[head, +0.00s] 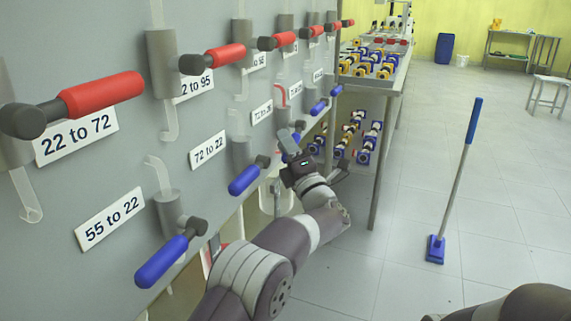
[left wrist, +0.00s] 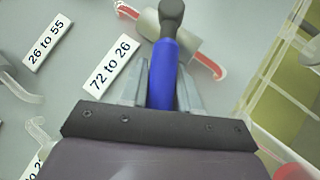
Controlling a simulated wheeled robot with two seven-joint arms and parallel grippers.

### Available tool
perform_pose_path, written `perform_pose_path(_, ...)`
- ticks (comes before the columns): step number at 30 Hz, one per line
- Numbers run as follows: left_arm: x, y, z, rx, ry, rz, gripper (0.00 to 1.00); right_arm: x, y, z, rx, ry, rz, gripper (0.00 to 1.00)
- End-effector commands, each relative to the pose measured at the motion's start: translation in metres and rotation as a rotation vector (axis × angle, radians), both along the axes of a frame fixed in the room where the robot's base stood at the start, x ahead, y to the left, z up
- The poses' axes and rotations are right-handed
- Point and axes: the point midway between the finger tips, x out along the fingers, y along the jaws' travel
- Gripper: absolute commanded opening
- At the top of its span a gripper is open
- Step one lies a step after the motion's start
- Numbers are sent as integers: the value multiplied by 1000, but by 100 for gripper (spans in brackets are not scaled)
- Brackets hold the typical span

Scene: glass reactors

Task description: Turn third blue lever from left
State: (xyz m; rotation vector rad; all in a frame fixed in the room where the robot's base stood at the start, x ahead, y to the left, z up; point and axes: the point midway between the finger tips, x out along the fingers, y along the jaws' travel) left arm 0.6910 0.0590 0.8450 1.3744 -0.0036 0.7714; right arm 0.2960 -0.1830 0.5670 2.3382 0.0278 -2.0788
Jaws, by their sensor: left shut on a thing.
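A grey wall panel (head: 120,165) on the left carries a lower row of blue levers. The first blue lever (head: 162,262) and second blue lever (head: 244,180) are nearest and tilt down to the left. The third blue lever (head: 287,145) is partly hidden by my left gripper (head: 294,152). In the left wrist view, the gripper (left wrist: 162,88) is shut on this lever's blue handle (left wrist: 163,65), one finger on each side. The handle runs up to a dark grey hub (left wrist: 171,14), beside a label (left wrist: 111,76) reading "72 to 26". My right gripper is out of view.
Red levers, the nearest (head: 102,93), run above the blue ones. More blue levers (head: 318,107) lie farther along the panel. A metal rack (head: 382,150) with blue and yellow parts stands beyond. A blue-handled mop (head: 460,180) stands on open tiled floor at right.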

Motion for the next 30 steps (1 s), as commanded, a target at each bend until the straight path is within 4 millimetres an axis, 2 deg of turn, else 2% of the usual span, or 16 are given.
perform_pose_path(1,1,-1,-10,-5,-21,0,0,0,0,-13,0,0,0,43)
perform_pose_path(7,4,-2,-12,-30,-90,0,0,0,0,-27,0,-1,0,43)
perform_pose_path(24,5,-2,-10,-39,-122,0,0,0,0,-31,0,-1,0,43)
perform_pose_path(25,5,-2,-10,-39,-121,-1,37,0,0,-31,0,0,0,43)
perform_pose_path(26,5,-2,-10,-39,-121,-1,47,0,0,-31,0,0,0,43)
perform_pose_path(27,5,-2,-9,-40,-123,0,52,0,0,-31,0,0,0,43)
perform_pose_path(30,5,-2,-9,-40,-123,0,52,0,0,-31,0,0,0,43)
